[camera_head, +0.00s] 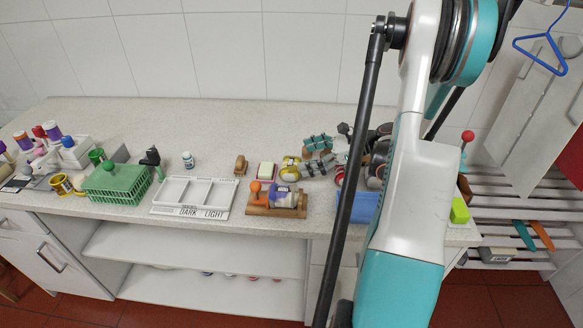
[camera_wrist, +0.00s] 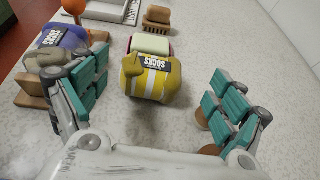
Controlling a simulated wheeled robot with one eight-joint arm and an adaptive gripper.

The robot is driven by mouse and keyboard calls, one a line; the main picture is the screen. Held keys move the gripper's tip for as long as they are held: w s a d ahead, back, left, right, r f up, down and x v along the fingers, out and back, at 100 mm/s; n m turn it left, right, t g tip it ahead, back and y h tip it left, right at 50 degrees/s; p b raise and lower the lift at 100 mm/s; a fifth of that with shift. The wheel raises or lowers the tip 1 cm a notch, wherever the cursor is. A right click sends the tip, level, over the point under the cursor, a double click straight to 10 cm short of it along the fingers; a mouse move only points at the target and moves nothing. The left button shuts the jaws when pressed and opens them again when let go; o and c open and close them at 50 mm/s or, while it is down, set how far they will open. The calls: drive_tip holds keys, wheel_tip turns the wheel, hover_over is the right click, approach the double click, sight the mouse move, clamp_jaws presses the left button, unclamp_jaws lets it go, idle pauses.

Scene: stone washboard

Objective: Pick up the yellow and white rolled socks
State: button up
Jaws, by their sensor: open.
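The yellow and white rolled socks (camera_wrist: 150,85) lie on the speckled stone top, with a dark label reading SOCKS. In the head view they show as a small yellow roll (camera_head: 289,168), just left of my gripper's teal pads. My gripper (camera_wrist: 160,84) is open and empty. In the wrist view its fingers stand on either side of the socks, with a gap on both sides, wider on the right. The socks appear slightly beyond the fingertips.
A pale bar on a pink dish (camera_head: 267,170) sits right behind the socks in the wrist view, with a wooden brush (camera_head: 240,165) beyond. Purple socks (camera_head: 282,198) lie on a wooden board at front. A sorting tray (camera_head: 190,192) stands left. The counter's back is clear.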

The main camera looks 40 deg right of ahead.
sight(288, 163)
drive_tip(key=shift+s+a+f, duration=0.1)
drive_tip(key=shift+f, duration=0.25)
drive_tip(key=b+x, duration=0.2)
drive_tip(key=x, duration=0.5)
drive_tip(key=shift+s+a+b, duration=0.1)
drive_tip(key=shift+a+b, duration=0.15)
drive_tip(key=shift+b, duration=0.1)
drive_tip(key=shift+r, duration=0.1)
drive_tip(key=c, duration=1.2)
